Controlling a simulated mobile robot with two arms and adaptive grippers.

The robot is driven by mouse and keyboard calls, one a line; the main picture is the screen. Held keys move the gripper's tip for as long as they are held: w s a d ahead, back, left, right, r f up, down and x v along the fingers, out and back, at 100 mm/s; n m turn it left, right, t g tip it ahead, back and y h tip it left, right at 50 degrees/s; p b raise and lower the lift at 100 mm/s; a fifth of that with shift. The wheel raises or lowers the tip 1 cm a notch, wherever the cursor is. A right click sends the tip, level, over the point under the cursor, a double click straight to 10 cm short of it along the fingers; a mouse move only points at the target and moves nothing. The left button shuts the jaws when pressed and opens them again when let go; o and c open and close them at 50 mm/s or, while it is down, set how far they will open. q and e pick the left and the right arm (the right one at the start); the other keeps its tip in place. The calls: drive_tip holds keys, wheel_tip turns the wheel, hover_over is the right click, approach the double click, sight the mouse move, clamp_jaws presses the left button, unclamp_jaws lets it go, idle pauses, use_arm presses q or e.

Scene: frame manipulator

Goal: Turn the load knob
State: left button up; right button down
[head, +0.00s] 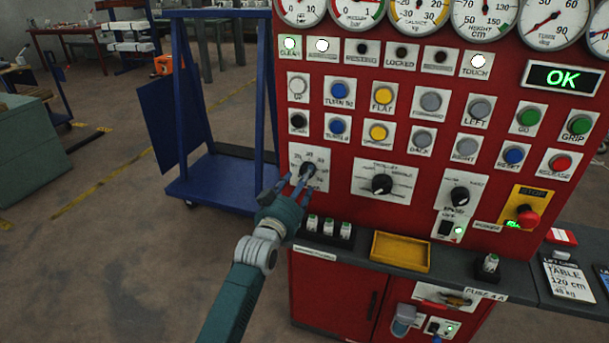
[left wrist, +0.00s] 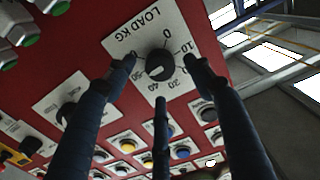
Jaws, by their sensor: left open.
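The load knob (head: 308,168) is a small black dial on a white numbered plate at the lower left of the red panel. In the left wrist view the load knob (left wrist: 160,66) sits under the label "LOAD KG", with numbers around it. My left gripper (head: 291,184) is open in front of the plate. In the wrist view its dark fingers stand on either side of the knob, with a third finger below it in the picture. I cannot tell whether any finger touches the knob. My right gripper is out of view.
A selector knob (head: 382,184) and a speed knob (head: 459,196) sit to the right on the panel. Rows of buttons are above. A yellow tray (head: 400,251) and several small fuses (head: 329,228) rest on the ledge below. A blue cart (head: 215,178) stands left.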

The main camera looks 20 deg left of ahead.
use_arm(q)
drive_tip(key=w, duration=0.3)
drive_tip(key=c, duration=1.2)
drive_tip(key=shift+o, duration=0.2)
drive_tip(key=n+p, duration=0.1)
drive_tip(key=n, duration=0.2)
drive_tip(key=o, duration=1.2)
drive_tip(key=shift+c, duration=0.2)
